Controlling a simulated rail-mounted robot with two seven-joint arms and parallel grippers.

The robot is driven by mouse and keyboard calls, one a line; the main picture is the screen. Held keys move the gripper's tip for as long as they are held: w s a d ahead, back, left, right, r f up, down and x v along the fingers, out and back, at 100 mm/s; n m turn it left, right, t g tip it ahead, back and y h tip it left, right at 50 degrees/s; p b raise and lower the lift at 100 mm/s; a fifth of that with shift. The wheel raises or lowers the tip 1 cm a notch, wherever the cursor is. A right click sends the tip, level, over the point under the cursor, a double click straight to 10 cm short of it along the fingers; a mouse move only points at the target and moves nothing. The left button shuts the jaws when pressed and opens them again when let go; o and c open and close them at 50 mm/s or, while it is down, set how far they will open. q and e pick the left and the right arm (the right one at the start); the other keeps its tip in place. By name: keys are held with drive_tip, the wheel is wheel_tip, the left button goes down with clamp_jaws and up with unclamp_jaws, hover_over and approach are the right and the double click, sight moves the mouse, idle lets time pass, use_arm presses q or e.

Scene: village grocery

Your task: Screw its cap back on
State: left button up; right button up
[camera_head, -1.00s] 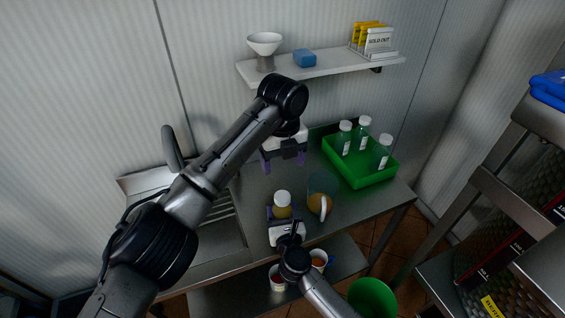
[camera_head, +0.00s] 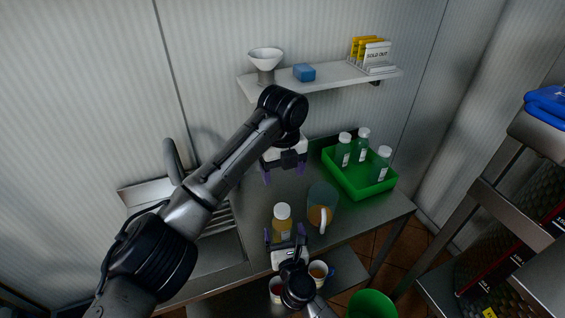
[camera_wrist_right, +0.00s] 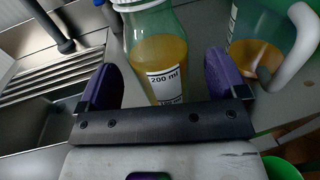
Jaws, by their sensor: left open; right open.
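A bottle (camera_head: 282,225) of amber liquid stands upright on the metal counter. Its top looks white in the head view. The right wrist view shows the bottle (camera_wrist_right: 158,60) with a "200 ml" label and a white ring at its neck, but cuts off the top. I cannot tell whether that is a cap, and I see no loose cap. My right gripper (camera_head: 285,236) is open and empty, on the near side of the bottle. My left gripper (camera_head: 284,172) is open above the counter, behind the bottle, with nothing visible between its fingers.
A jug (camera_head: 322,200) of amber liquid stands close right of the bottle; its handle (camera_wrist_right: 303,40) shows in the wrist view. A green crate (camera_head: 352,184) holds several white-capped bottles. A sink lies left.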

drive_tip(key=s+d+p, duration=0.1)
drive_tip(key=s+d, duration=0.1)
drive_tip(key=s, duration=0.8)
drive_tip(key=shift+s+p, duration=0.2)
drive_tip(key=shift+p, duration=0.1)
